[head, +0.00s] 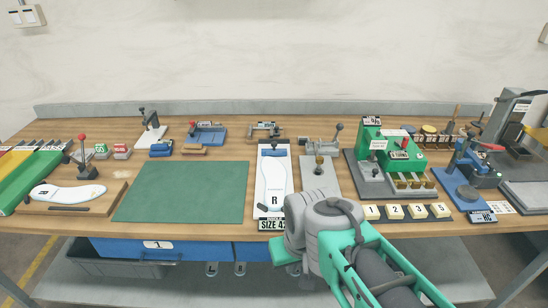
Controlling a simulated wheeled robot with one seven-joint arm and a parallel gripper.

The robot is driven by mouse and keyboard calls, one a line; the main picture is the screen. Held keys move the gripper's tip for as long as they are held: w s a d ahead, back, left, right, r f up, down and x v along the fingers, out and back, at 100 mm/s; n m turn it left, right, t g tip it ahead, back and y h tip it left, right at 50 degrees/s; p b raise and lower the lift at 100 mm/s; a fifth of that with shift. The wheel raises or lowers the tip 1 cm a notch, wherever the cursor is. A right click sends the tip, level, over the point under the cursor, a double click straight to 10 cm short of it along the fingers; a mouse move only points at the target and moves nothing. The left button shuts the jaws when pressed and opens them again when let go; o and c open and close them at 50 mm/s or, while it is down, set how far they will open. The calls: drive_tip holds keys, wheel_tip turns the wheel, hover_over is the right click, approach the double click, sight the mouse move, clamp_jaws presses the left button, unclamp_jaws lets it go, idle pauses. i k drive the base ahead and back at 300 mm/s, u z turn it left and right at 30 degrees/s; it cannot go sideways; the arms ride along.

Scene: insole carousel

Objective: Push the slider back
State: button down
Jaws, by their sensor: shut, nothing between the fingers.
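No part is labelled as the slider, so I cannot tell for sure which one it is. A grey flat plate with a dark knob (319,179) lies right of the white insole board; it looks like a sliding part. Behind it stands a grey fixture with a ball-topped lever (325,147). The white board (286,185) carries an insole marked R and a blue block at its far end, with a "SIZE 42" label in front. My arm's grey joint covers the area at the plate's near end.
A green mat (183,191) lies bare left of the board. A green station with brass-coloured parts (391,165) stands to the right, with numbered tiles (394,212) before it. A blue lever press (467,178) stands farther right. Another insole on a wooden base (67,194) lies left.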

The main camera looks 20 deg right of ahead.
sight(265, 152)
drive_tip(key=k, duration=0.5)
drive_tip(key=u, duration=0.65)
drive_tip(key=i, duration=0.85)
drive_tip(key=z, duration=0.8)
drive_tip(key=i, duration=0.45)
drive_tip(key=u, duration=0.05)
